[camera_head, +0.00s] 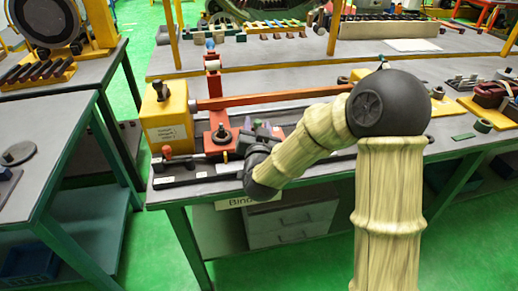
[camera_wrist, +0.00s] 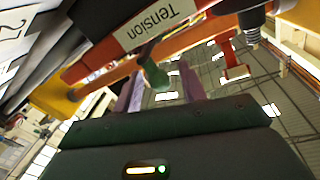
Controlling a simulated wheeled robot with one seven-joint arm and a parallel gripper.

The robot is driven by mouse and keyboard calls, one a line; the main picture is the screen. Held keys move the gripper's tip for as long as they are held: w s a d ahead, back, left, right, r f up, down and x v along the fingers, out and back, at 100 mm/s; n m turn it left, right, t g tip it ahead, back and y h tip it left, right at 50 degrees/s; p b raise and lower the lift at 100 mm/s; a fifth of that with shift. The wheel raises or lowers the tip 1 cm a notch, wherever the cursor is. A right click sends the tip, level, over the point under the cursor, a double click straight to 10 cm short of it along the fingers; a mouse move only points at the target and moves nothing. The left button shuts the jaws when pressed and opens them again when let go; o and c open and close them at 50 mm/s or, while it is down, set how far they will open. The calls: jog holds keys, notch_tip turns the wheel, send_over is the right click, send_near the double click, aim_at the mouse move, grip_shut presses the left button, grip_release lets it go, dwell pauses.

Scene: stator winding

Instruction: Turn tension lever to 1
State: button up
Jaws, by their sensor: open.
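In the wrist view a white label reading "Tension" (camera_wrist: 157,24) sits on a red-orange part of the winding machine. A short green piece (camera_wrist: 154,74), possibly the tension lever's tip, sticks out just below the label. My gripper (camera_wrist: 162,88) is open, its two purple fingers apart, with the green piece appearing between their tips; I cannot tell whether they touch it. In the head view my gripper (camera_head: 260,134) is beside the machine's red block (camera_head: 220,142), and my arm and gripper hide the lever area. A white plate with a "2" (camera_wrist: 12,32) shows at the wrist view's left.
A yellow box (camera_head: 165,116) with a label stands left of the red block. A long red-brown bar (camera_head: 285,98) runs behind my gripper. A red-knobbed handle (camera_head: 167,152) is near the bench's front left. Bare grey bench top (camera_head: 262,72) lies behind the bar.

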jog(key=s+d+b, duration=0.1)
jog(key=s+b, duration=0.3)
jog(key=s, duration=0.7)
jog(key=shift+d+f, duration=0.15)
jog(key=shift+d, duration=0.05)
jog(key=shift+s+b, duration=0.1)
jog(key=shift+b, duration=0.4)
jog(key=shift+s+d+r+b, duration=0.1)
jog(key=shift+s+b, duration=1.2)
jog(key=shift+b, duration=0.3)
jog(key=shift+s+d+r+b, duration=0.1)
jog(key=shift+s+b, duration=1.2)
jog(key=shift+b, duration=0.3)
